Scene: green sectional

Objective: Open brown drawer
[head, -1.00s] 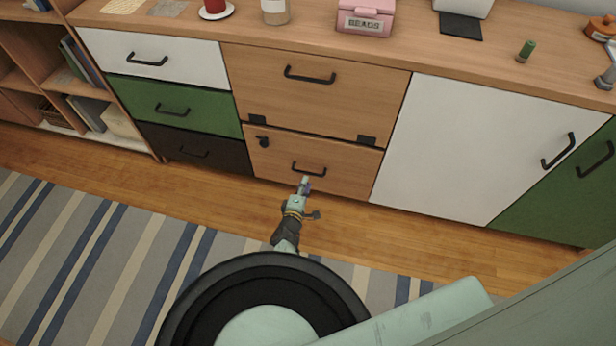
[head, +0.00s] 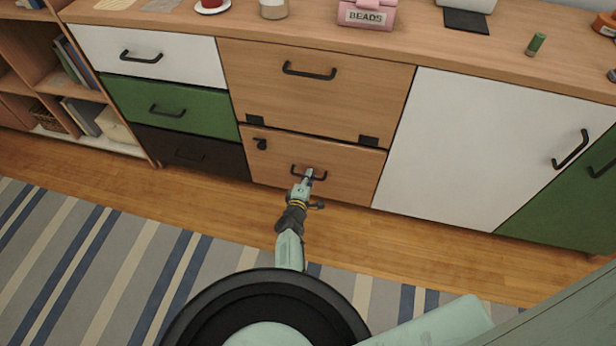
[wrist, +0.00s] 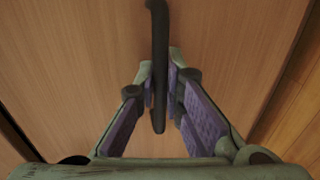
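A light brown wood-faced drawer (head: 345,177) sits low in the middle of the cabinet, flush with its front. Its black bar handle (head: 321,176) also shows in the wrist view (wrist: 159,40), running between my fingers. My gripper (head: 309,175) is at this handle. In the wrist view my gripper (wrist: 161,90) has its purple-padded fingers drawn in close on both sides of the bar, shut on it. A dark brown drawer (head: 225,158) with a dark handle is closed at the lower left, apart from my gripper.
Above the wood drawer is a wood panel (head: 300,95) with its own handle and black hinges. A black latch (head: 261,144) sits at the drawer's upper left. White and green drawers and a white door (head: 480,150) flank it. The floor (head: 200,195) in front is clear.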

